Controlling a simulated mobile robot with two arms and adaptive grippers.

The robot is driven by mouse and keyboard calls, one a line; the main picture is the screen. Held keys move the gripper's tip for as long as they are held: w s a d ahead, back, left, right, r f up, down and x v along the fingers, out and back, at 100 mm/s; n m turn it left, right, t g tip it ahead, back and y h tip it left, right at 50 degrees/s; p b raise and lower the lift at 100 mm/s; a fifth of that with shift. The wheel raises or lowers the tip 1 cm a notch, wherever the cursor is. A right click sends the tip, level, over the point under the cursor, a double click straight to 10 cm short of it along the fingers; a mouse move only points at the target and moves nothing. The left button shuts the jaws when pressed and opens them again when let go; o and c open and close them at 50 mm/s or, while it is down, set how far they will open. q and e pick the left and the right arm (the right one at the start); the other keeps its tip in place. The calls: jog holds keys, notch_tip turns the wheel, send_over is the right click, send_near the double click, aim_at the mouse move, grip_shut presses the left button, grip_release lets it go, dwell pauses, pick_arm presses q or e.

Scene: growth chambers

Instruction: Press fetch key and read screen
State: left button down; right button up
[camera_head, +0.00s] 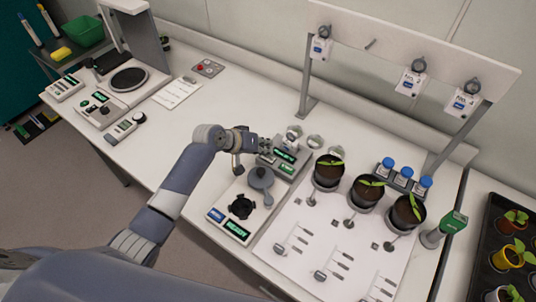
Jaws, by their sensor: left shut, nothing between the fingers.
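My left gripper (262,145) is shut and empty, at the left edge of a small grey device near the middle of the bench. The device has a lit green screen (285,155); its text is too small to read. A second green patch (288,168) shows on its front. I cannot tell which part is the fetch key, or whether my fingertips touch the device. Another lit screen (236,230) is on a flat white instrument nearer the front, with a black round part (240,207) behind it. My right gripper is not in view.
Several potted seedlings (328,172) stand right of the device on a white board (292,258) with small tools. Blue-capped bottles (406,172) stand behind. A frame (341,38) with hanging tags rises at the back. A balance (129,82) stands far left. The bench left of my arm is partly clear.

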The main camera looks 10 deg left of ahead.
aim_at(266, 156)
pick_arm(q)
jog(key=shift+r, duration=0.1)
notch_tip(266, 156, up, 5)
jog(key=p, duration=0.5)
dwell(0.6)
dwell(0.4)
